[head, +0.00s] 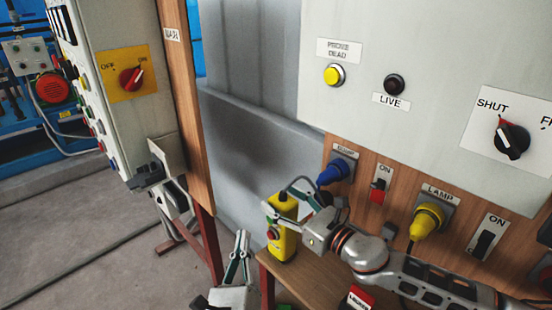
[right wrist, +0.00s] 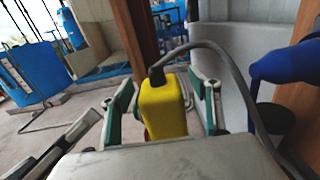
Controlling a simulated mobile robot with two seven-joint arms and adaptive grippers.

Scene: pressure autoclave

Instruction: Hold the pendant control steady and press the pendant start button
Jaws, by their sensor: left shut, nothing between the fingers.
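My left gripper (head: 243,236) is shut and empty, upright, just left of and apart from the pendant. It probably also shows at the right wrist view's left edge (right wrist: 62,138).
The wooden bench top (head: 312,277) lies under my right arm. A panel with a blue plug (head: 334,172), yellow lamp plug (head: 428,219) and switches stands behind. A control cabinet (head: 115,90) is at left. Concrete floor (head: 95,240) is open at lower left.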

